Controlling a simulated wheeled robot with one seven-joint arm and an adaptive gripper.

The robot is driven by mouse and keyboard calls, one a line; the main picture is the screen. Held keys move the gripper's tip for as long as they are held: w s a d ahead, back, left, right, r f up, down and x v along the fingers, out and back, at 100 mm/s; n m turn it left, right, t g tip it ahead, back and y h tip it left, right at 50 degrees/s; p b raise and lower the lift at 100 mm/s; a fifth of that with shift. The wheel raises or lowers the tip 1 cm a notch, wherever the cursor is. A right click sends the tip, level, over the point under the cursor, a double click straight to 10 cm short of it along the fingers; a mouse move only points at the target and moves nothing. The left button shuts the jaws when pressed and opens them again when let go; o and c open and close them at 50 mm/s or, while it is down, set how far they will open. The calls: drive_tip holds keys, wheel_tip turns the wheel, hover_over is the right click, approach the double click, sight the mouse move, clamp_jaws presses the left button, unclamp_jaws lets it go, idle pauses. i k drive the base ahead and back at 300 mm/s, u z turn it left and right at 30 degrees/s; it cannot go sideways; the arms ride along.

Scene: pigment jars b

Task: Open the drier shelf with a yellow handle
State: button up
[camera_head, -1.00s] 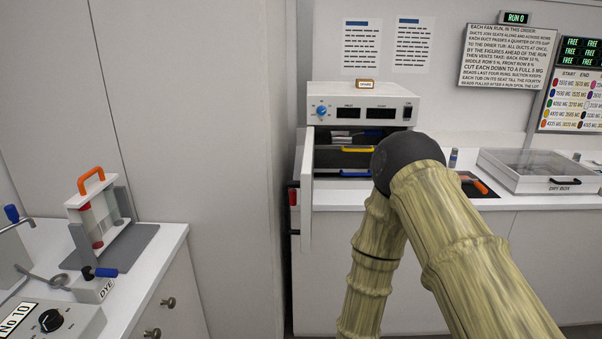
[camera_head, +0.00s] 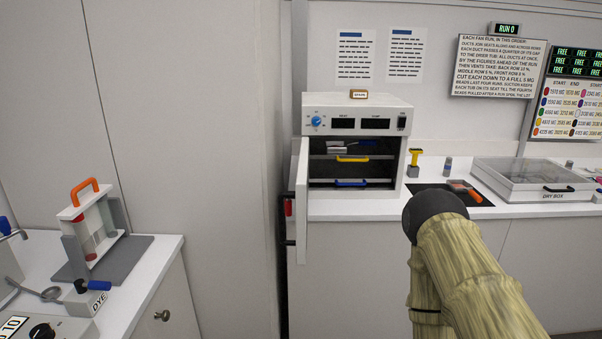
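The drier (camera_head: 357,117) stands on the far counter with its white door (camera_head: 303,205) swung open to the left. Inside, the shelf with the yellow handle (camera_head: 352,159) sits above the shelf with the blue handle (camera_head: 351,183). The yellow-handled shelf appears pushed in. A small pale object with a bluish part (camera_head: 338,147) shows above it, too small to identify. My arm enters at the lower right and bends at a dark joint, below and right of the drier. My gripper is out of view.
A yellow-topped tool (camera_head: 416,162) and a small jar (camera_head: 447,167) stand right of the drier. An orange-handled tool (camera_head: 466,191) lies on a dark mat. The dry box (camera_head: 537,180) is farther right. A rack with an orange handle (camera_head: 92,225) stands on the left counter.

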sight(356, 152)
drive_tip(key=z, duration=0.4)
drive_tip(key=i, duration=1.5)
drive_tip(key=z, duration=2.55)
drive_tip(key=k, duration=0.2)
drive_tip(key=z, duration=1.6)
drive_tip(key=k, duration=0.45)
drive_tip(key=u, duration=1.4)
drive_tip(key=k, duration=0.25)
drive_tip(key=u, duration=0.4)
